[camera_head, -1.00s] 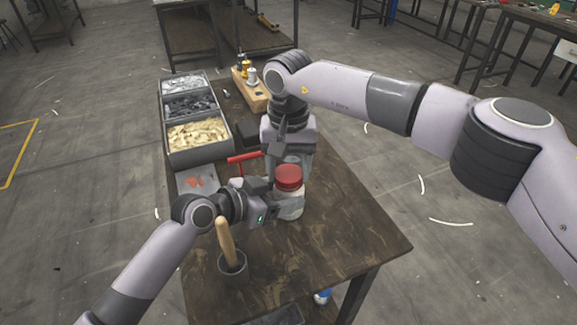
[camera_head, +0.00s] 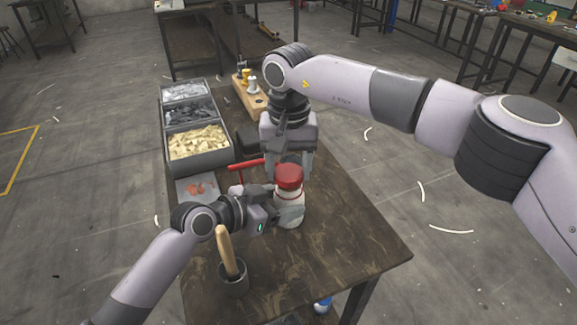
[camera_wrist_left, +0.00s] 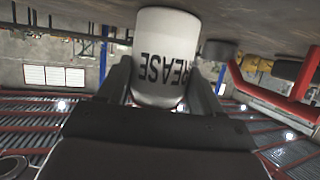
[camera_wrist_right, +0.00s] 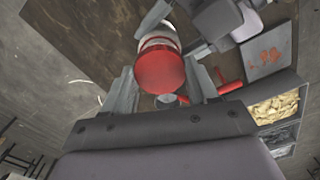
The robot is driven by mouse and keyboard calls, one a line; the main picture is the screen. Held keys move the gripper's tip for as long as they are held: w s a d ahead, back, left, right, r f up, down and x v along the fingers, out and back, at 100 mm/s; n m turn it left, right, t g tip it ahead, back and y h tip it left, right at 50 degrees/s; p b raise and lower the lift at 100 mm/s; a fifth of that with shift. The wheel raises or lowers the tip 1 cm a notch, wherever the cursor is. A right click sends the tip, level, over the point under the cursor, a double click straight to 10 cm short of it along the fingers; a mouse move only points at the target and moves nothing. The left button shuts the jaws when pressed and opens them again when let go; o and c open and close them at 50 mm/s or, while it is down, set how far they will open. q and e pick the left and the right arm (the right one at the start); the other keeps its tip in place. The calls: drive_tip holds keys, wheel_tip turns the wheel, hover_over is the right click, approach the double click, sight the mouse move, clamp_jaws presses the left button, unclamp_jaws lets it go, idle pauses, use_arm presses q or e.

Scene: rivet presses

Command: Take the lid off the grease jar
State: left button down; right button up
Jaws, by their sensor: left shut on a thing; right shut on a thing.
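The grease jar (camera_head: 291,197) is a white jar near the table's middle, and its lettering shows upside down in the left wrist view (camera_wrist_left: 165,40). My left gripper (camera_head: 284,214) is shut on the jar body from the left side. The red lid (camera_head: 289,180) is at the top of the jar, and its round top faces the camera in the right wrist view (camera_wrist_right: 160,72). My right gripper (camera_head: 291,166) comes from above and behind, shut on the lid with a finger on each side. Whether a gap lies between lid and jar is hard to tell.
A dark cup (camera_head: 233,281) with a wooden-handled tool stands in front of my left gripper. A grey bin (camera_head: 203,159) with several compartments lies along the left edge. The table's right side is clear.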

sight(288, 172)
use_arm(q)
drive_tip(key=shift+s+f, duration=0.1)
drive_tip(key=shift+f, duration=0.15)
use_arm(e)
drive_tip(key=shift+r, duration=1.85)
use_arm(q)
drive_tip(key=shift+c, duration=1.4)
unclamp_jaws()
drive_tip(key=shift+o, duration=0.9)
drive_tip(key=shift+r, duration=0.15)
